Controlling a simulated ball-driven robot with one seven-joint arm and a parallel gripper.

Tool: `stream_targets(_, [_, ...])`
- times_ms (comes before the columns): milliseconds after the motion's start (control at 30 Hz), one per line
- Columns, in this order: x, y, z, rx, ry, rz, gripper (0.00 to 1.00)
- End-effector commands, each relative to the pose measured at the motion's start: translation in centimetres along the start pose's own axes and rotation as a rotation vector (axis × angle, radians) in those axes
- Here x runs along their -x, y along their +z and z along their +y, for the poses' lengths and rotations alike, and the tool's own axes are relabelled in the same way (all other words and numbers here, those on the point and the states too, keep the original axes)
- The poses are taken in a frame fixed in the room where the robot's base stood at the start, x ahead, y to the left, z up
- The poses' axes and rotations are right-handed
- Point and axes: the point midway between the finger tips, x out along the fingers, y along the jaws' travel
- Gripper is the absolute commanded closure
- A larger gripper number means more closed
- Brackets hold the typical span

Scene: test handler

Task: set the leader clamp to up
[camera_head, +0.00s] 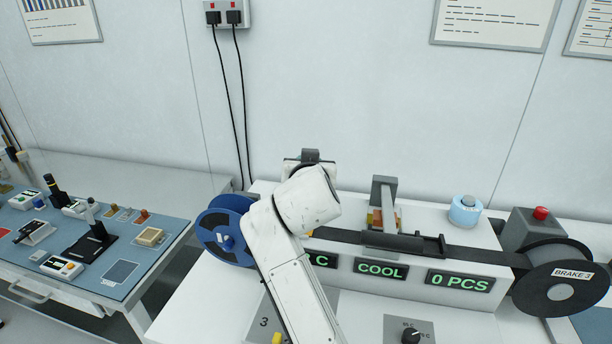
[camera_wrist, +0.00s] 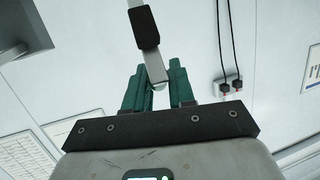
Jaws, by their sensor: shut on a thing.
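My gripper (camera_wrist: 158,78) shows in the wrist view with two green fingers, shut on a pale grey bar. I take this bar to be the lever of the leader clamp (camera_wrist: 136,5); a black block sits on it just beyond the fingertips. In the head view my white arm covers the gripper's fingers and most of the clamp. Only a dark and grey part shows above the arm at the back of the white machine, and I cannot tell whether it belongs to the gripper or the clamp. The lever's exact angle is hidden there.
The white machine (camera_head: 345,276) carries a grey upright press (camera_head: 384,190), a dark track and green displays. A blue reel (camera_head: 212,236) is at its left, a black reel (camera_head: 537,291) at its right. A blue-topped bench (camera_head: 150,262) stands left. Wall sockets (camera_head: 226,14) hang behind.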

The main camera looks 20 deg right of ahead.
Motion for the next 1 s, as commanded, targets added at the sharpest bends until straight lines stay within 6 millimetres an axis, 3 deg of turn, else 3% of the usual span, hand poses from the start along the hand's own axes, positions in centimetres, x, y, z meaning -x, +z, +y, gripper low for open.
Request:
stream_targets(167, [-1.3, -1.1, 0.6, -0.006, 0.006, -0.02, 1.0])
stream_targets(400, [-2.3, -1.2, 0.9, -0.025, 0.008, -0.112, 1.0])
stream_targets(967, [-2.7, -0.7, 1.2, -0.03, 0.012, -0.15, 1.0])
stream_targets(1000, [-2.7, -0.7, 1.2, -0.03, 0.013, -0.15, 0.74])
